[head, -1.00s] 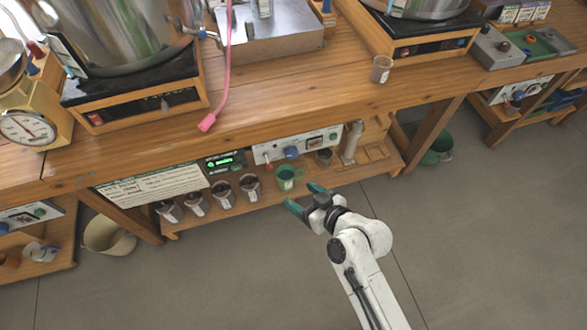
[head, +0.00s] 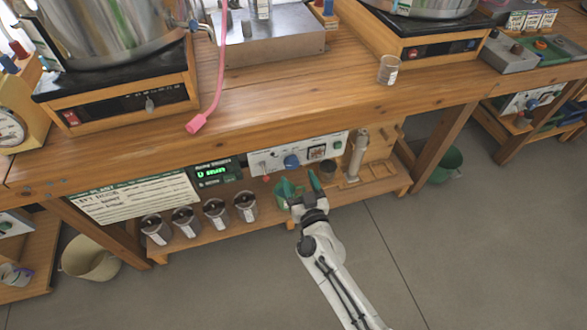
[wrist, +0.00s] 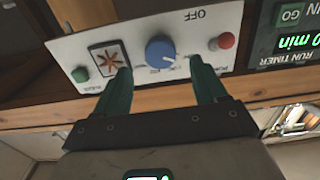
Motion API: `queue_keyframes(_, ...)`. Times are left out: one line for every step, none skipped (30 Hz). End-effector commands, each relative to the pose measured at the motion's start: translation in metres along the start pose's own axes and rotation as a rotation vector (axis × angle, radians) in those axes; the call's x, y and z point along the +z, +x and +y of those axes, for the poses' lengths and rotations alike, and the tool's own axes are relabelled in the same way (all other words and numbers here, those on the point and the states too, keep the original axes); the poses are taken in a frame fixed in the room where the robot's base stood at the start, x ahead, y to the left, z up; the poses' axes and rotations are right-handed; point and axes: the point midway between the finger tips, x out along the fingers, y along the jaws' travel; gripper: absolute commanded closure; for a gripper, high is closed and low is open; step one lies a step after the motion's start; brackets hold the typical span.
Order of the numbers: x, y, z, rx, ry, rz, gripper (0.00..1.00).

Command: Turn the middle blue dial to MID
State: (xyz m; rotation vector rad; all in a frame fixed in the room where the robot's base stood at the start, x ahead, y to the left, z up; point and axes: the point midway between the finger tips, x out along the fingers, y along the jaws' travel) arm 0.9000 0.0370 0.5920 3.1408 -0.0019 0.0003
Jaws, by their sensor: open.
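The middle blue dial (head: 291,161) is on the white control panel (head: 330,147) under the bench's front edge. In the wrist view the dial (wrist: 160,52) lies between my fingertips, with red and green buttons at either end of the panel. A pale mark shows at the dial's lower right edge there; I cannot read the label it points at. OFF is printed upside down nearby. My gripper (head: 299,180) has green fingers spread apart and empty, just in front of the panel. In the wrist view my gripper (wrist: 160,66) shows no clear contact with the dial.
A run timer (head: 215,172) adjoins the panel. The bench top (head: 290,105) overhangs the shelf. Floor in front is open.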

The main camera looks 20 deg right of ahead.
Motion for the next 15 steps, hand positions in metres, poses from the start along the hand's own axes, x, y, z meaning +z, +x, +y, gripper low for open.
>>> queue_keyframes(0.001,0.011,0.0,0.0,0.0,0.002,0.29)
queue_keyframes(0.001,0.016,0.0,-0.001,0.0,0.002,0.29)
queue_keyframes(0.001,0.022,0.0,-0.001,0.0,0.002,0.29)
queue_keyframes(0.001,0.027,0.0,-0.001,-0.001,0.002,0.29)
queue_keyframes(0.001,0.031,0.0,-0.001,-0.001,0.001,0.29)
queue_keyframes(0.001,0.036,0.0,-0.001,0.0,0.002,0.29)
queue_keyframes(0.002,0.039,0.0,-0.001,0.001,0.001,0.29)
queue_keyframes(0.002,0.042,0.0,-0.001,0.0,0.0,0.29)
queue_keyframes(0.001,0.046,0.0,-0.001,0.0,0.001,0.29)
queue_keyframes(0.001,0.048,0.0,-0.001,0.0,0.001,0.29)
queue_keyframes(0.001,0.049,0.0,-0.001,0.0,0.0,0.29)
queue_keyframes(0.001,0.051,0.0,-0.001,0.0,-0.001,0.29)
queue_keyframes(0.001,0.052,0.0,-0.001,0.0,-0.001,0.29)
queue_keyframes(0.001,0.053,0.0,-0.001,0.0,-0.001,0.29)
queue_keyframes(0.001,0.053,0.0,-0.001,0.0,-0.001,0.29)
